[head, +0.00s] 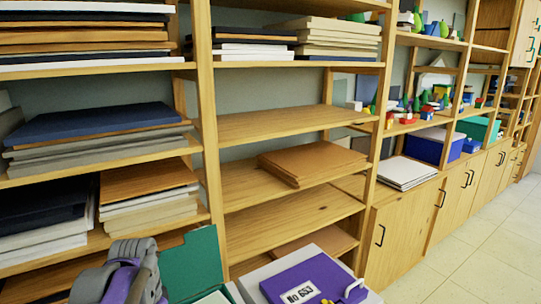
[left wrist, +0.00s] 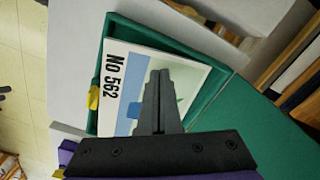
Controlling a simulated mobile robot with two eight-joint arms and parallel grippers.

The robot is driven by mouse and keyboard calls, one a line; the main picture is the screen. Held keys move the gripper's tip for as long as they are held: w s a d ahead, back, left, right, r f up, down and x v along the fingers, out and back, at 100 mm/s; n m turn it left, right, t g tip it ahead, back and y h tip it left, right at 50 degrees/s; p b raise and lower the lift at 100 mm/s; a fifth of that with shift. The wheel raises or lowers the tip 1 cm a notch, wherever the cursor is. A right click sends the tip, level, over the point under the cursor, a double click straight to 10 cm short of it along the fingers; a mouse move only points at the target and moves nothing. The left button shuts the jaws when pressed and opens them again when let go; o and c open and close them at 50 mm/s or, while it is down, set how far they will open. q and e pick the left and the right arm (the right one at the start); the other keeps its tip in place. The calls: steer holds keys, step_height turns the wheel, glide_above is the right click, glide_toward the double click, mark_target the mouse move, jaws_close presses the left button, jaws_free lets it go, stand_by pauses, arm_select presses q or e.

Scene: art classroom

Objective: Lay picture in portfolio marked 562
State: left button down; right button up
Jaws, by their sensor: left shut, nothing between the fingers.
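A green portfolio lies open, its tray rim (left wrist: 208,95) in the left wrist view and its raised lid (head: 190,262) in the head view. The label "NO 562" (left wrist: 112,85) reads along the tray's left side. A picture (left wrist: 186,72) with white, blue and green areas lies inside the tray, partly hidden by my gripper. A yellow clasp (left wrist: 93,96) is on the tray's edge. My left gripper (left wrist: 159,74) is shut and empty over the picture; I cannot tell whether it touches it. My right gripper is out of view.
A purple portfolio (head: 325,272) marked 653 lies right of the green one on a pale surface (head: 255,283). Wooden shelves (head: 270,123) with stacked boards stand close behind. A blue bin (head: 432,147) stands farther right. Floor (head: 475,245) is clear at the right.

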arm_select(q)
steer(key=shift+f, duration=0.4)
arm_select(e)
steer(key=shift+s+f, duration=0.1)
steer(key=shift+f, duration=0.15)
arm_select(q)
steer(key=shift+w+a+f, duration=0.1)
steer(key=shift+w+a, duration=0.6)
steer(key=shift+w, duration=0.15)
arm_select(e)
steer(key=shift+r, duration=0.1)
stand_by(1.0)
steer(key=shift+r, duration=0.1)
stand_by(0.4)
arm_select(q)
step_height(320, 180, up, 7)
steer(key=p, duration=0.4)
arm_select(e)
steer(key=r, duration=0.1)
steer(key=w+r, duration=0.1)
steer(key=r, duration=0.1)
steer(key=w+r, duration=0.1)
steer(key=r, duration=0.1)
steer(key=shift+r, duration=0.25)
arm_select(q)
steer(key=shift+s, duration=0.1)
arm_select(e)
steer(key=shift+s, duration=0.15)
